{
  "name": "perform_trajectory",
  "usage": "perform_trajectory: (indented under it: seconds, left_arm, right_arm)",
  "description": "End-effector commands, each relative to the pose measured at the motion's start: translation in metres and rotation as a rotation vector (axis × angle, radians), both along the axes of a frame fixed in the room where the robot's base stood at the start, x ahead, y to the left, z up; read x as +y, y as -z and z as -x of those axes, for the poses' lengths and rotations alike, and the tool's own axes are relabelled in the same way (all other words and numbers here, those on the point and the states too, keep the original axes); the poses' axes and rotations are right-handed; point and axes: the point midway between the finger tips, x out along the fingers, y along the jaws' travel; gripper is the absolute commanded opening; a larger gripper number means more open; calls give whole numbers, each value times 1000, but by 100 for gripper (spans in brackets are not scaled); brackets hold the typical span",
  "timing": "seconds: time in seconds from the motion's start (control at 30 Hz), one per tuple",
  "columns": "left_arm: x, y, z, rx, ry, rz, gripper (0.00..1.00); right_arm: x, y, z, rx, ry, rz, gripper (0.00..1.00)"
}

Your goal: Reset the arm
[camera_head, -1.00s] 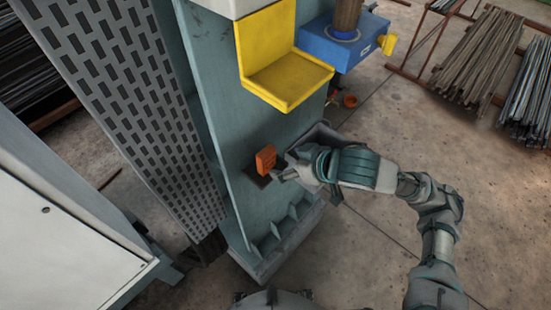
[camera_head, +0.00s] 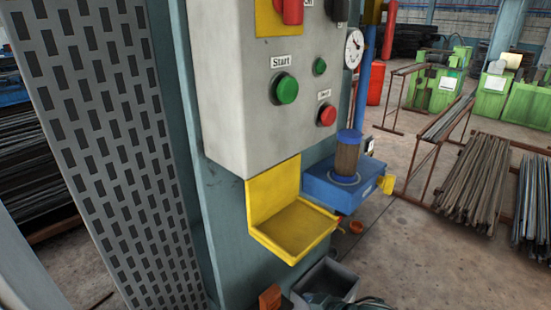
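An orange block-like part (camera_head: 270,298) on the teal machine column (camera_head: 225,245) is cut by the bottom edge of the head view. A small teal and grey piece of my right arm shows at the bottom edge, just right of this part. My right gripper is below the picture, so its fingers and any contact with the orange part are hidden. My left arm and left gripper are not in view.
A grey control box (camera_head: 240,110) has a green Start button (camera_head: 285,89) and a red button (camera_head: 326,115). Below are a yellow tray (camera_head: 295,228), a blue block with a drum (camera_head: 345,180) and a grey bin (camera_head: 326,281). A perforated panel (camera_head: 105,150) stands left.

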Motion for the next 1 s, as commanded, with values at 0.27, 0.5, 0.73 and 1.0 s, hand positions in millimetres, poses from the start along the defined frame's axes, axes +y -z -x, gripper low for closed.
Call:
perform_trajectory:
  seconds: [0.27,0.5,0.73,1.0]
  left_arm:
    - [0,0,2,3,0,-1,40]
    - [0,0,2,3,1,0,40]
    - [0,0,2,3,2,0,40]
    - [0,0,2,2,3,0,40]
  right_arm:
    - [-6,112,-3,82,124,-94,83]
    - [-56,230,35,215,348,-24,83]
    - [-105,307,95,343,498,122,83]
    - [-150,360,171,477,596,293,83]
